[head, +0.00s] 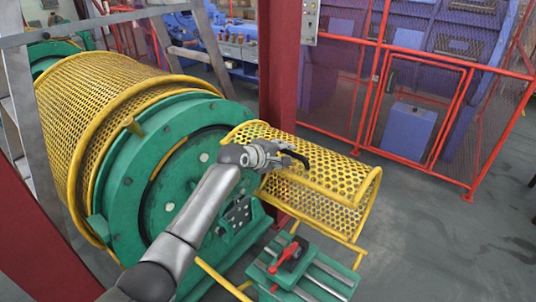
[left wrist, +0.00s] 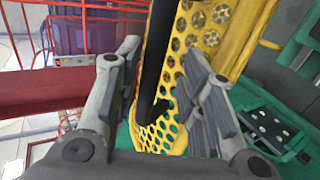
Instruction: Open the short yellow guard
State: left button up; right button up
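The short yellow guard (head: 318,190) is a perforated, curved cover beside the big green housing in the head view. It seems to be down over its section. In the left wrist view the guard's perforated sheet (left wrist: 207,25) and yellow frame fill the upper middle. A black bar-like handle (left wrist: 155,65) runs between my left fingers. My left gripper (head: 281,154) is over the guard's upper side in the head view. In the left wrist view my left gripper (left wrist: 163,58) has its fingers apart on either side of the handle, with gaps visible. My right gripper is not in view.
A longer yellow mesh guard (head: 90,110) covers the drum left of the green housing (head: 145,165). A dark red column (head: 280,65) stands just behind the short guard. A green slide with a red lever (head: 287,255) is in front. Grey floor is clear at right.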

pick_arm(q)
jog(key=v, duration=1.1)
jog(key=shift+w+r, duration=0.15)
jog(key=shift+c, duration=0.4)
